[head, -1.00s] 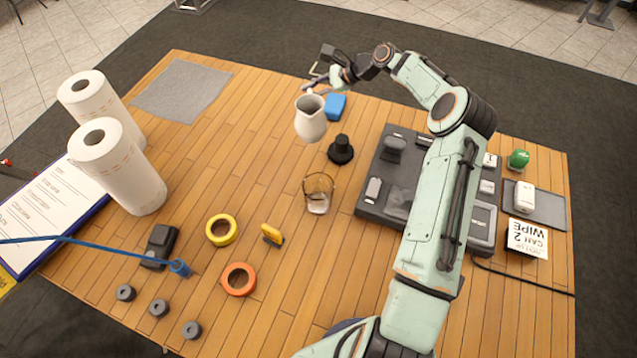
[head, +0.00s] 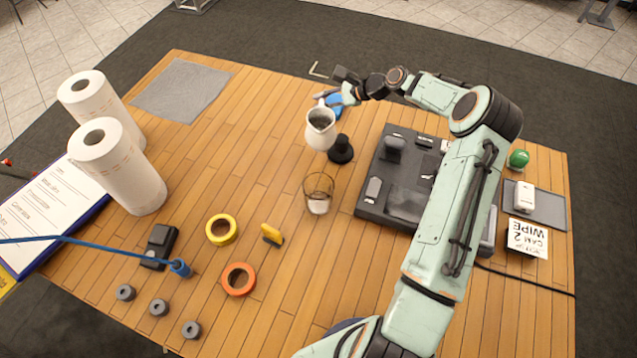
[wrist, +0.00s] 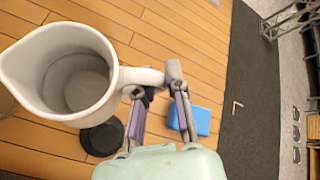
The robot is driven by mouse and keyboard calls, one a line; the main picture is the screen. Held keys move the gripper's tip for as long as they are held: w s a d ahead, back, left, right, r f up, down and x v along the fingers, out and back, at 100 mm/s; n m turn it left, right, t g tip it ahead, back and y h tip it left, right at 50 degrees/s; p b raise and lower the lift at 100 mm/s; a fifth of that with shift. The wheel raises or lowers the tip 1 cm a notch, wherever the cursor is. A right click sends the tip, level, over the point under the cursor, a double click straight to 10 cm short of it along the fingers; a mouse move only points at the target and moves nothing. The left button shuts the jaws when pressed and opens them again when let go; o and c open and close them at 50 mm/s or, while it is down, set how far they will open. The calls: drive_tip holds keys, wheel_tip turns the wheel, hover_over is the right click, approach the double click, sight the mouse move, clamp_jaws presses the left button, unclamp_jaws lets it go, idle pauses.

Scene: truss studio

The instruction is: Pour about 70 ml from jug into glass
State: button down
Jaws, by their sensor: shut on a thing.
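The white jug (head: 320,135) is in the air behind the glass, its mouth tilted somewhat toward the head camera. My gripper (head: 338,98) is shut on the jug's handle; the wrist view shows its fingers (wrist: 156,82) at the handle (wrist: 140,77). The wrist view looks into the jug (wrist: 75,85); its inside is greyish, and I cannot tell the liquid level. The clear glass (head: 318,190) stands upright on the wooden table, in front of the jug and apart from it. Its base looks pale; I cannot tell whether it holds liquid. No stream shows between them.
A black knobbed object (head: 341,150) stands just behind the glass. A blue block (head: 333,99) lies near the table's back edge. A dark equipment case (head: 371,205) is to the right. Yellow (head: 221,230) and orange (head: 239,279) tape rolls lie at front left. Paper rolls (head: 122,175) stand left.

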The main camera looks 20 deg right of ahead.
sight(312, 117)
drive_tip(key=shift+s+a+r+n+t, duration=0.1)
drive_tip(key=shift+s+a+n+t, duration=0.2)
drive_tip(key=shift+s+t, duration=0.2)
drive_tip(key=shift+s+a+r+n+t, duration=0.15)
drive_tip(key=shift+s+n+t, duration=0.2)
drive_tip(key=shift+s, duration=0.2)
drive_tip(key=s+t, duration=0.1)
drive_tip(key=s+a+n, duration=0.1)
drive_tip(key=s+n+t+h, duration=0.1)
drive_tip(key=shift+s+a+t, duration=0.35)
drive_tip(key=shift+a, duration=0.05)
drive_tip(key=shift+s+a+r+n+t, duration=0.2)
drive_tip(key=shift+s+r+n+t, duration=0.2)
drive_tip(key=shift+r, duration=0.1)
drive_tip(key=shift+s+a+r+n+t, duration=0.15)
drive_tip(key=shift+s+r+n+t, duration=0.1)
drive_tip(key=shift+r+n+t, duration=0.2)
drive_tip(key=shift+s+a+r+n+t, duration=0.2)
drive_tip(key=shift+s+r+n+t, duration=0.2)
drive_tip(key=shift+r+t, duration=0.2)
drive_tip(key=shift+s+a+r, duration=0.1)
drive_tip(key=shift+s+r, duration=0.1)
drive_tip(key=shift+r+n+t, duration=0.1)
drive_tip(key=shift+n+t, duration=0.15)
drive_tip(key=shift+n, duration=0.05)
drive_tip(key=shift+s+a+r+n+t+y+b, duration=0.4)
drive_tip(key=shift+s+r+n+t+b, duration=0.15)
drive_tip(key=shift+s+n, duration=0.2)
